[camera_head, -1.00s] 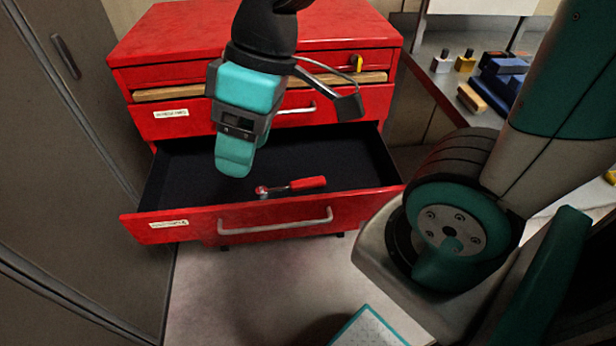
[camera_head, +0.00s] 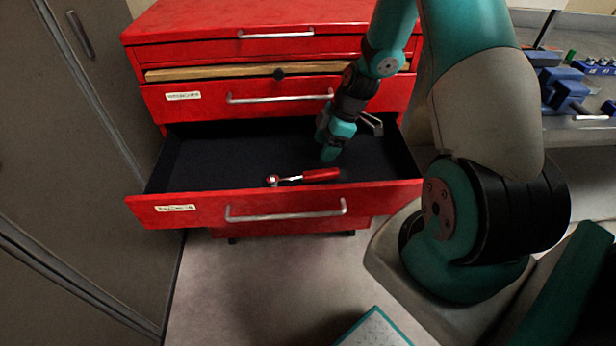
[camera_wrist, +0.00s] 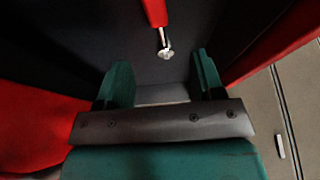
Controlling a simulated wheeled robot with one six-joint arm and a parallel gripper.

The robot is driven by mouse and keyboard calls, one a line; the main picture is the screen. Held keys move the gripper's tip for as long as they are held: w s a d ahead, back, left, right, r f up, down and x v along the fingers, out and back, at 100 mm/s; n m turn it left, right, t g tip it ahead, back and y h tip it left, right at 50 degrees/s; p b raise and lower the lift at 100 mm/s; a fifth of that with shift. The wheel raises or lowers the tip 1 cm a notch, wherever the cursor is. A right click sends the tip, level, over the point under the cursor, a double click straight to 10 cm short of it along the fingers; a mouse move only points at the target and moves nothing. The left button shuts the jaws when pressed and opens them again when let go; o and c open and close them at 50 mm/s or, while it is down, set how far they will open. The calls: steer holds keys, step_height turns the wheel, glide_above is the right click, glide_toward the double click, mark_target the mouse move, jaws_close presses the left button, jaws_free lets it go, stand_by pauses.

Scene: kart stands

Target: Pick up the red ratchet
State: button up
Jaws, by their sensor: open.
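The red ratchet (camera_head: 318,175) lies on the dark floor of the open drawer, near the drawer's front. Its metal head points left and its red handle right in the head view. My gripper (camera_head: 329,152) hangs over the drawer, behind the ratchet. In the wrist view my gripper (camera_wrist: 160,85) has its two fingers spread with nothing between them. There the ratchet (camera_wrist: 156,14) shows beyond the fingertips, its head toward the gap and its handle cut off by the top edge.
The open drawer (camera_head: 390,192) belongs to a red cabinet (camera_head: 200,40) with closed drawers above. A grey locker door (camera_head: 100,130) stands close at left. A bench with blue items (camera_head: 568,88) is at right. The drawer's left part is empty.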

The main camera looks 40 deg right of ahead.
mark_target(308, 173)
steer(key=x, duration=1)
steer(key=shift+w+f+p, duration=0.15)
steer(key=shift+f+p, duration=0.05)
steer(key=shift+p, duration=0.15)
steer(key=c, duration=1.1)
steer(key=shift+r, duration=0.15)
steer(key=shift+c, duration=0.2)
